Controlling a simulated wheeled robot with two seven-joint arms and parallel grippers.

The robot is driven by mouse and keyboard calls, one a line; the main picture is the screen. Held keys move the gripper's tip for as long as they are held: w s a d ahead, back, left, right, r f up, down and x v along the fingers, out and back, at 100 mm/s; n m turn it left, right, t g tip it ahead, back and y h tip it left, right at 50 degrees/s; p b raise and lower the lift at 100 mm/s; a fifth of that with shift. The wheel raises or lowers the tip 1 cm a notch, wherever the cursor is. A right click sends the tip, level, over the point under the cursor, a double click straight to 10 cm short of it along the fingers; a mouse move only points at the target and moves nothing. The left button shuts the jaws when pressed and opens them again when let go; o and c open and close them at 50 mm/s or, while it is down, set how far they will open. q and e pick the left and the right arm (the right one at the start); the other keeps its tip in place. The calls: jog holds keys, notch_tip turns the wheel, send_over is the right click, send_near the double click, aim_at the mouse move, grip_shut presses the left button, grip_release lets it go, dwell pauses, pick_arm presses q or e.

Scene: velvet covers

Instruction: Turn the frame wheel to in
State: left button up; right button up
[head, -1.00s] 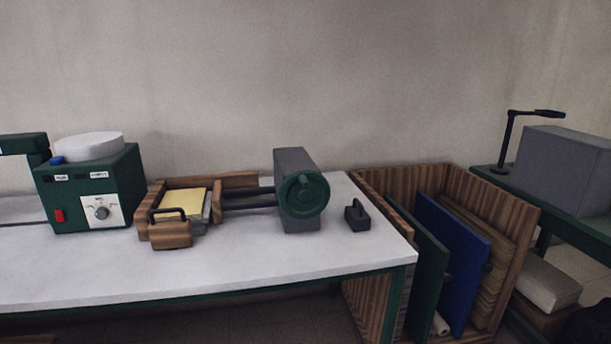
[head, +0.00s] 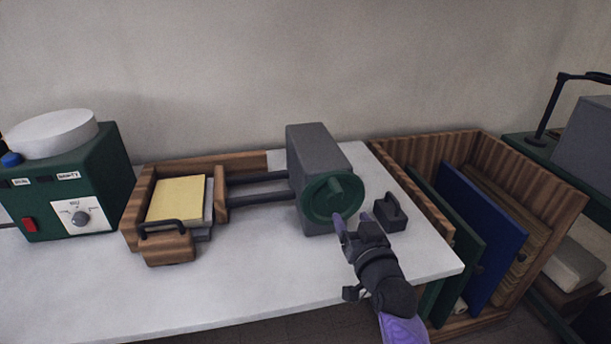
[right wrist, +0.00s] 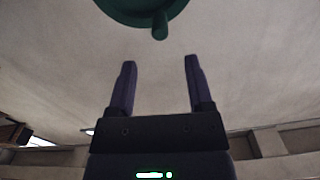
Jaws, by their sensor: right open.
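The frame wheel (head: 322,203) is a round green handwheel on the front of a grey block (head: 318,150) at the right end of the wooden frame (head: 190,165). A knob sticks out from it. In the right wrist view the wheel (right wrist: 135,8) shows at the top edge, with its knob (right wrist: 160,27) pointing down. My right gripper (head: 350,220) is just in front of the wheel's lower right side in the head view. Its fingers (right wrist: 160,65) are open with nothing between them, and the wheel lies beyond the tips. My left gripper is not in view.
A black-handled weight (head: 391,212) stands on the white table (head: 290,285) close to my right gripper. A wooden crate (head: 555,185) with upright boards is at the right. A green machine (head: 100,180) is at the left. The table front is clear.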

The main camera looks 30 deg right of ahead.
aim_at(340, 195)
jog(key=b+x, duration=0.1)
jog(key=x, duration=0.3)
jog(key=b+x, duration=0.2)
jog(key=x, duration=0.2)
jog(key=shift+w+d+r, duration=0.2)
jog(key=shift+w, duration=0.05)
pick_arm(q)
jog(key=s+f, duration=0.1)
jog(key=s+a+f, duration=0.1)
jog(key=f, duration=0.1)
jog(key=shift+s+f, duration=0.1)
pick_arm(e)
jog(key=shift+w+d+r, duration=0.1)
jog(key=shift+w, duration=0.25)
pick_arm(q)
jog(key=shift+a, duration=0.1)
pick_arm(e)
grip_shut()
